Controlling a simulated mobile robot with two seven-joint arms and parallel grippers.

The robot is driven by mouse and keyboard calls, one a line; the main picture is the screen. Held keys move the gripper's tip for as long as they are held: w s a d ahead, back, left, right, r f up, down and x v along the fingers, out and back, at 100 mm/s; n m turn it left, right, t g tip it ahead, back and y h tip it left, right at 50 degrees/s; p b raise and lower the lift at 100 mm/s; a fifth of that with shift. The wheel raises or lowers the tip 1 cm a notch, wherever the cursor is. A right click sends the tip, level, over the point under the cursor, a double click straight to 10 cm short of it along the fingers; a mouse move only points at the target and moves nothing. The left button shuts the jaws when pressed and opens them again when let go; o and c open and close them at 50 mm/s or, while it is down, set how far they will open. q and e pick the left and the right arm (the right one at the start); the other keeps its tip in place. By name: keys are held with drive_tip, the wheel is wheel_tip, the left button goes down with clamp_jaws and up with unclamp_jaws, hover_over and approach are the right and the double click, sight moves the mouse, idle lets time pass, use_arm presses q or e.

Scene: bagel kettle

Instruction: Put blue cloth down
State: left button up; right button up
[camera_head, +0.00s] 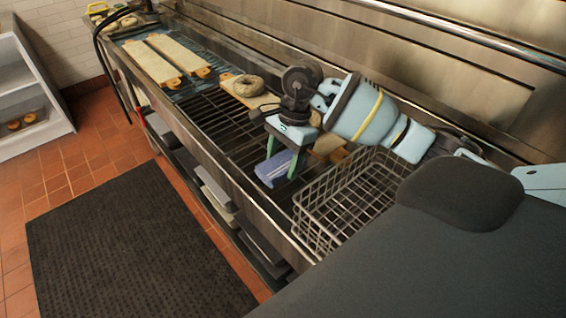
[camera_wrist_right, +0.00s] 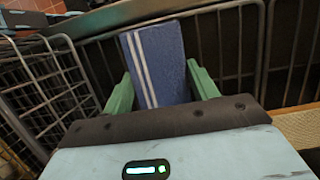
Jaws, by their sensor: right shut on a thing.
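The blue cloth (camera_head: 274,168) is a folded blue piece with white stripes. In the head view it is low between the green fingers of my right gripper (camera_head: 283,166), over the dark wire rack. In the right wrist view the cloth (camera_wrist_right: 157,62) stands between the two green fingers of the right gripper (camera_wrist_right: 160,88), which are shut on it. I cannot tell whether the cloth touches the rack. My left gripper is not in view.
A wire basket (camera_head: 343,205) stands close to the right of the cloth. A bagel (camera_head: 248,86) sits on a board behind the gripper. Long boards (camera_head: 152,62) lie at the far left end. The dark rack (camera_head: 217,117) left of the gripper is bare.

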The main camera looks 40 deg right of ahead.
sight(287, 157)
drive_tip(key=shift+f, duration=0.75)
drive_tip(key=o, duration=0.9)
drive_tip(key=shift+f, duration=0.15)
drive_tip(key=v, duration=0.2)
drive_tip(key=p+v, duration=0.1)
drive_tip(key=v, duration=0.1)
drive_tip(key=p+v, duration=0.1)
drive_tip(key=v, duration=0.2)
drive_tip(key=shift+w+a, duration=0.2)
drive_tip(key=shift+a, duration=0.05)
drive_tip(key=shift+d+r, duration=0.15)
drive_tip(key=shift+r, duration=0.3)
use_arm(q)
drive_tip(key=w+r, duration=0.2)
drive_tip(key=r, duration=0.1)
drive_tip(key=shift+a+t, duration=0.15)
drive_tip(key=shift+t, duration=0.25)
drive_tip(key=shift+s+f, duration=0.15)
use_arm(e)
drive_tip(key=shift+f, duration=0.1)
